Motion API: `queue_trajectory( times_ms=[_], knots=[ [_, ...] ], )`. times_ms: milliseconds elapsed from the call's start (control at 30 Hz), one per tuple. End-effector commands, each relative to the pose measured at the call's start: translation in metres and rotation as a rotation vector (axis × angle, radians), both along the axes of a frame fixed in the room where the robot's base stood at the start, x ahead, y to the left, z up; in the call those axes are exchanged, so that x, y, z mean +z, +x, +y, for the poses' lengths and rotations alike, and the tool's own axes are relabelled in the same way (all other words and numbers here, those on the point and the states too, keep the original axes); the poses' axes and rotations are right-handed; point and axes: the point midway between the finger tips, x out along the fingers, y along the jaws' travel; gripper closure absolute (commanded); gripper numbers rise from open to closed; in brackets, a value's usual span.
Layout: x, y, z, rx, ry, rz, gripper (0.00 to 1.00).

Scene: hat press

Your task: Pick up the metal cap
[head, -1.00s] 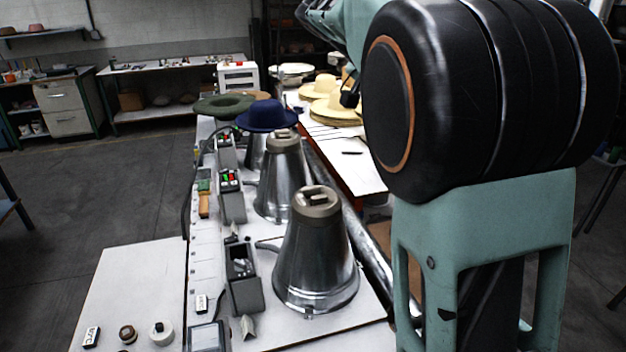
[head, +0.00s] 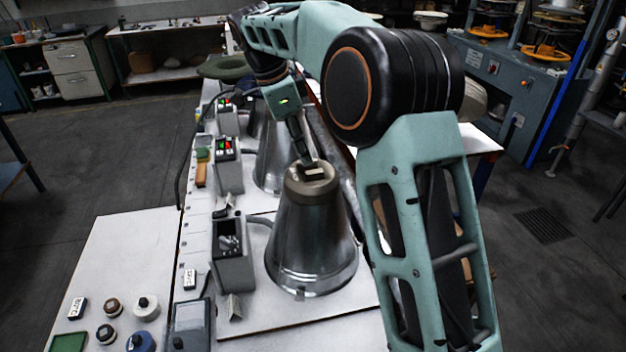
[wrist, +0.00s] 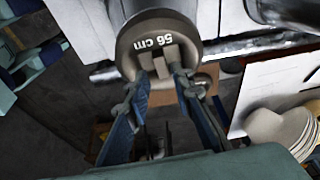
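The metal cap (head: 312,238) is a shiny cone-shaped metal piece with a grey-brown round top (head: 311,186) and a raised block handle. It stands upright on a white board at the near end of the bench. In the wrist view the top (wrist: 157,24) reads "56 cm", with the handle (wrist: 160,58) near its lower edge. My gripper (head: 308,163) is just above the top in the head view. In the wrist view my gripper's fingers (wrist: 161,80) are apart, with their tips at the handle's near side. I cannot tell if they touch it.
A second metal cone (head: 271,152) stands behind, partly hidden by my arm. Grey control boxes (head: 231,262) line the cones' left side. Knobs (head: 146,308) sit at the front left. Straw hats (wrist: 283,130) lie on a white table at the right in the wrist view.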

Motion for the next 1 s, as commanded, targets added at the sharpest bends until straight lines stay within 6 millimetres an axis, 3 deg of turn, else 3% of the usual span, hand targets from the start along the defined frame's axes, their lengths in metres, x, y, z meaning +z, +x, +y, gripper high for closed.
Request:
queue_trajectory(
  times_ms=[233,500,800,1000],
  knots=[
    [-0.020,0.001,-0.006,-0.001,-0.002,0.001,0.78],
    [-0.056,0.003,-0.014,0.001,-0.001,0.001,0.78],
    [-0.061,0.004,-0.016,0.001,0.000,-0.002,0.78],
    [-0.061,0.004,-0.015,0.002,-0.002,-0.002,1.00]
  ],
)
